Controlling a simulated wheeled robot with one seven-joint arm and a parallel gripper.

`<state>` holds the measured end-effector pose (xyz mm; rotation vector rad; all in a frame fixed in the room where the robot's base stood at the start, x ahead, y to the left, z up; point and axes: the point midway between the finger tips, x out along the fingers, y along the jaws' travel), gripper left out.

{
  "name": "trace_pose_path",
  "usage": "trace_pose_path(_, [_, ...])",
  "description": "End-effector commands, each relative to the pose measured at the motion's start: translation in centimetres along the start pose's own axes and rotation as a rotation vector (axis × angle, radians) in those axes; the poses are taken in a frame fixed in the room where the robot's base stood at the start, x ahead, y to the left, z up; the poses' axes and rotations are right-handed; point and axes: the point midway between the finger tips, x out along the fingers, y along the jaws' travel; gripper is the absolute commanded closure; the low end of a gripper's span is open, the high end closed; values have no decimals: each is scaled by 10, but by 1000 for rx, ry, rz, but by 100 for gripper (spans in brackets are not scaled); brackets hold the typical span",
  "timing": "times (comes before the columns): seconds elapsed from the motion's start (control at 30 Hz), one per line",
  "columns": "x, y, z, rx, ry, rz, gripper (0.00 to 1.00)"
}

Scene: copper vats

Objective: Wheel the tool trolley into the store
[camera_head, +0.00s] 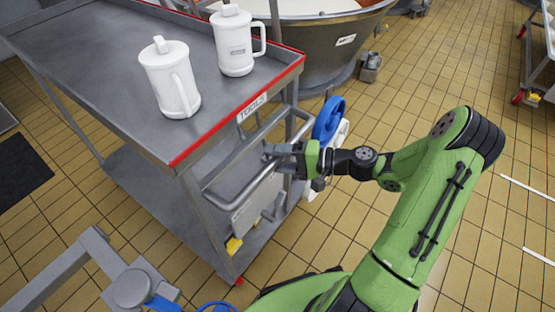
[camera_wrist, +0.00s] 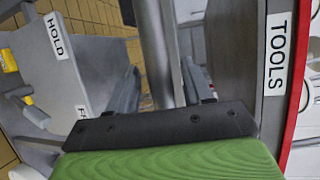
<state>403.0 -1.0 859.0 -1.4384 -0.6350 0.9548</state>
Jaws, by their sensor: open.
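The grey tool trolley (camera_head: 115,75) stands at the left in the head view, with a red front edge and a TOOLS label that also shows in the wrist view (camera_wrist: 276,52). A grey tubular handle (camera_head: 222,180) sticks out from its front below the top. My gripper (camera_head: 271,157) is at the right part of this handle, with its jaws open. In the wrist view a grey bar (camera_wrist: 158,45) runs up to the jaws (camera_wrist: 160,108). I cannot tell whether the fingers touch it. The store is not identifiable in either view.
Two white lidded mugs (camera_head: 171,82) (camera_head: 233,42) stand on the trolley top. A large metal vat (camera_head: 325,45) is close behind the trolley. A blue wheel-shaped part (camera_head: 328,119) is just behind my gripper. Another cart (camera_head: 540,60) stands far right. The tiled floor (camera_head: 430,75) between is mostly clear.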

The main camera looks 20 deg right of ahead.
Motion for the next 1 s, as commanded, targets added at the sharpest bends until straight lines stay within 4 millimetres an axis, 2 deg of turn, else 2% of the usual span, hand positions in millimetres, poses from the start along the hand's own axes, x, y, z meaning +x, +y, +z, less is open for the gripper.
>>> trace_pose_path(0.17, [0, -1, 0, 0, 0, 0, 49])
trace_pose_path(0.5, [0, 0, 0, 0, 0, 0, 100])
trace_pose_path(0.83, [1, -1, 0, -1, -1, 0, 100])
trace_pose_path(1.0, [8, -3, -3, -2, -1, -1, 100])
